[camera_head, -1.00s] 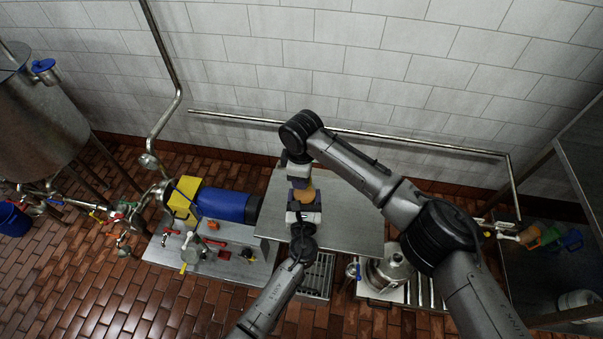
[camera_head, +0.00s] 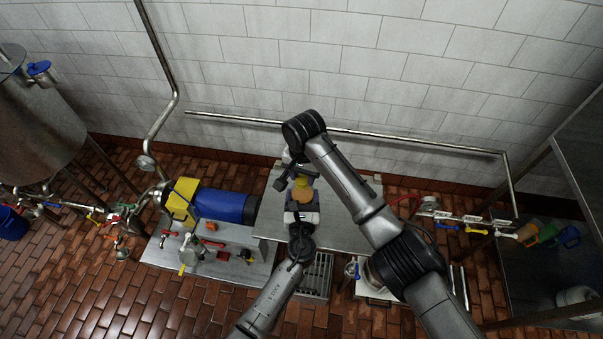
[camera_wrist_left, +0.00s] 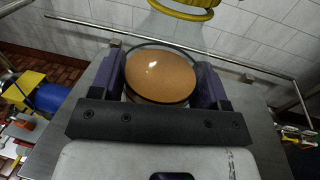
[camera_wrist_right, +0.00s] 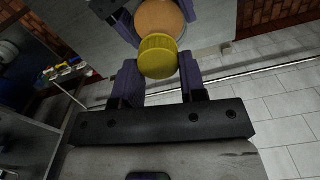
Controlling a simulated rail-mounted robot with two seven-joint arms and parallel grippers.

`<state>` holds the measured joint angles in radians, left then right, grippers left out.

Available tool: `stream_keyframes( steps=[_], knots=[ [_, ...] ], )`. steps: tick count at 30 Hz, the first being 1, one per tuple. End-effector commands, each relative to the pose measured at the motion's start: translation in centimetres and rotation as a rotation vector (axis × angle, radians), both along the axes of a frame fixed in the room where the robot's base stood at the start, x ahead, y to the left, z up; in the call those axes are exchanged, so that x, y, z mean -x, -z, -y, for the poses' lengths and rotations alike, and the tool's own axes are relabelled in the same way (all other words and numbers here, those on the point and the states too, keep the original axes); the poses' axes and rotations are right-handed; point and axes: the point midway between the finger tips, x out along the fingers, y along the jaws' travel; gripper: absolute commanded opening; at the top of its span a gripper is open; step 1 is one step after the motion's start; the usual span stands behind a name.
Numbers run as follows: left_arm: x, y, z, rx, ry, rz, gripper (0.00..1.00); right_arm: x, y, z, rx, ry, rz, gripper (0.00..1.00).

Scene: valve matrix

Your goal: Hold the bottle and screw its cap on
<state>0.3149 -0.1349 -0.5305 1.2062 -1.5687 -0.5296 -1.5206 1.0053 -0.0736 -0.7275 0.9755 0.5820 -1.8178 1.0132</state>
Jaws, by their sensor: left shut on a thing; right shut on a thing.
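The bottle (camera_head: 304,205), clear with orange-brown contents, is gripped between the purple fingers of my left gripper (camera_head: 302,214). In the left wrist view, the bottle (camera_wrist_left: 160,75) fills the space between those fingers, and a yellow cap (camera_wrist_left: 185,8) shows at the top edge beyond its clear upper part. My right gripper (camera_head: 293,181) is shut on the yellow cap (camera_head: 303,187), above the bottle. In the right wrist view, the cap (camera_wrist_right: 158,56) is between the fingers, in line with the bottle (camera_wrist_right: 160,18). I cannot tell whether cap and neck touch.
A steel table (camera_head: 345,225) lies below the grippers. A blue and yellow pump (camera_head: 220,205) stands to the left, and a metal tank (camera_head: 38,115) at the far left. A wall pipe (camera_head: 400,138) runs behind. Colored jugs (camera_head: 548,235) are at the right.

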Motion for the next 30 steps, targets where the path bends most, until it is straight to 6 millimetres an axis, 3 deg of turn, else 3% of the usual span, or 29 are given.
stream_keyframes(
  steps=[15,18,22,23,30],
  knots=[
    [0.0,0.05,-0.05,0.0,-0.001,-0.001,0.03,0.91,0.05,0.33,-0.003,1.231,-0.006,0.17],
    [0.0,0.06,-0.05,0.0,-0.001,-0.001,0.03,0.93,0.01,0.44,-0.002,1.362,-0.002,0.17],
    [0.01,0.07,-0.04,-0.001,-0.001,-0.001,0.03,0.88,0.0,0.5,-0.001,1.351,0.0,0.17],
    [0.01,0.07,-0.04,-0.001,0.0,-0.001,0.03,0.88,0.0,0.5,-0.001,1.351,0.001,0.4],
    [0.01,0.07,-0.02,0.0,0.0,-0.001,0.03,0.88,0.02,0.49,-0.001,1.348,0.0,0.63]
  ],
)
